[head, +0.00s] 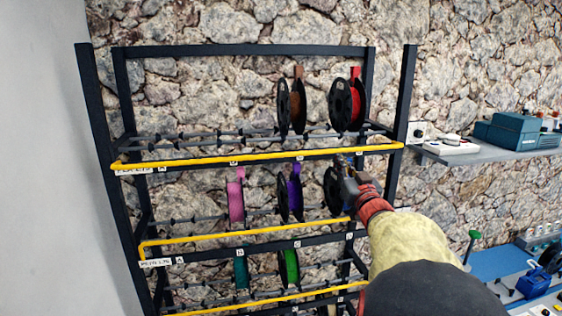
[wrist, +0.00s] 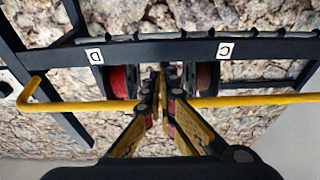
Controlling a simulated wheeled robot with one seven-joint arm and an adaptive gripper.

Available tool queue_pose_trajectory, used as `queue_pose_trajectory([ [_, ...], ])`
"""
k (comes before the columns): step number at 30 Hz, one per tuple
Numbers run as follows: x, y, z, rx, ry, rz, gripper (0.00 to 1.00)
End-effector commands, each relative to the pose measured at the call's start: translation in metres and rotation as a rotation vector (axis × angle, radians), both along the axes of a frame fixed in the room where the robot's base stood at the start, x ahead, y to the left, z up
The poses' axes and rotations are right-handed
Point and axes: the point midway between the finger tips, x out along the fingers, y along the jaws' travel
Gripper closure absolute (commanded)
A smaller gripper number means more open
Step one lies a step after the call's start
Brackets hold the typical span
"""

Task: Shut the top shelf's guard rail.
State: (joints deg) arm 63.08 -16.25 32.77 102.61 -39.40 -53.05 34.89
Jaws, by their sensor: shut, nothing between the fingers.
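The top shelf's yellow guard rail (head: 200,161) runs along the shelf's front, low and close to the labelled front beam. In the wrist view the rail (wrist: 235,101) crosses the picture and bends at its left end. The top shelf's front beam (wrist: 270,48) carries labels D and C. My gripper (head: 343,162) is shut and empty, at the right part of the top rail. In the wrist view its fingertips (wrist: 160,72) overlap the rail, hiding a short stretch; I cannot tell whether they touch it.
A red spool (head: 358,100) and a brown spool (head: 297,103) hang on the top shelf. The middle shelf has its own yellow rail (head: 220,234), standing clearly above its beam, with pink (head: 236,200) and purple spools. A side shelf (head: 490,152) with equipment lies right.

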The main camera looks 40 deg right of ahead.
Motion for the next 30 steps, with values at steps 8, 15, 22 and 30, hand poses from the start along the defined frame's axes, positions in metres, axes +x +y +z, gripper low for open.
queue_pose_trajectory([
  [8,0.001,0.0,0.012,-0.002,-0.001,0.001,1.0],
  [15,0.002,-0.001,0.021,-0.002,-0.001,0.0,1.0],
  [22,0.003,-0.002,0.03,-0.002,-0.002,0.0,1.0],
  [30,0.004,-0.002,0.042,-0.005,-0.005,0.001,1.0],
])
